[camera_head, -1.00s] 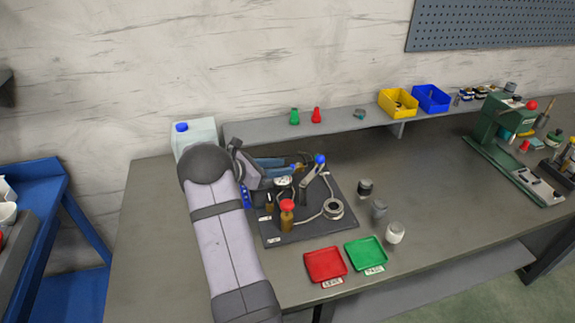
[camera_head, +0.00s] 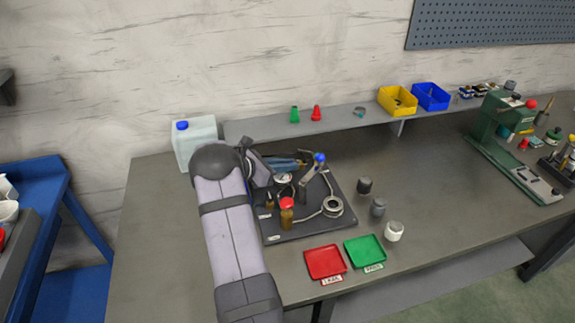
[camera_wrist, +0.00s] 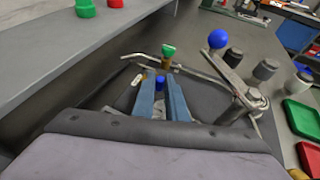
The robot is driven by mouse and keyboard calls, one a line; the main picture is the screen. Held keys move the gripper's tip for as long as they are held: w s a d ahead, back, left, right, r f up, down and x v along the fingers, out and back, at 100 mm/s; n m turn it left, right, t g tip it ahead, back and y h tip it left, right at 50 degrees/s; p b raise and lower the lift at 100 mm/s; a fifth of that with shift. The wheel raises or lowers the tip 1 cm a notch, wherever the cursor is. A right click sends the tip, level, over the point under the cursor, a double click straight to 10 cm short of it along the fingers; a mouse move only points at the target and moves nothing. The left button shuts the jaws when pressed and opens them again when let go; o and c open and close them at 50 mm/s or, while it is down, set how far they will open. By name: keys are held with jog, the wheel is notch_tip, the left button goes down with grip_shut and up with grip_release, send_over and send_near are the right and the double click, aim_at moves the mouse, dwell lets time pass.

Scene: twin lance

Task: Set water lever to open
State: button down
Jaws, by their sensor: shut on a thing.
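A metal lever with a blue ball knob (camera_head: 320,158) rises from a dark plate (camera_head: 345,200) on the bench. In the wrist view its knob (camera_wrist: 218,39) tilts up and left from a round pivot (camera_wrist: 252,99). My gripper (camera_wrist: 162,86) has blue fingers left of this knob, apart from it. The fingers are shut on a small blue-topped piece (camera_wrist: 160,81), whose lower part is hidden. A green-topped brown piece (camera_wrist: 168,51) stands just beyond the fingertips. In the head view my gripper (camera_head: 300,162) is above the plate's rear, partly hidden by my arm.
A red-capped brown bottle (camera_head: 286,214) and a ring fitting (camera_head: 333,206) are on the plate. Red (camera_head: 325,263) and green (camera_head: 365,252) trays lie in front. Several jars stand to the right. A shelf (camera_head: 260,131) runs behind. The bench's right middle is clear.

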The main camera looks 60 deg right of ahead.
jog(key=shift+w, duration=0.1)
jog(key=shift+w+d+m+g+y+b, duration=0.15)
jog(key=shift+w+m+g+y+b, duration=0.15)
jog(key=shift+m+g+b, duration=0.25)
jog(key=shift+w+d+m+g+y+b, duration=0.1)
jog(key=shift+w+m+g+y+b, duration=0.15)
jog(key=shift+m+g+b, duration=0.25)
jog(key=shift+w+r+m+g+b, duration=0.1)
jog(key=shift+m+g+b, duration=0.2)
jog(key=shift+m+g, duration=0.05)
jog(key=shift+w+y, duration=0.1)
jog(key=shift+y, duration=0.25)
jog(key=c, duration=1.8)
grip_release()
jog(key=shift+o, duration=0.2)
jog(key=shift+b+v, duration=1.1)
jog(key=shift+v, duration=2.6)
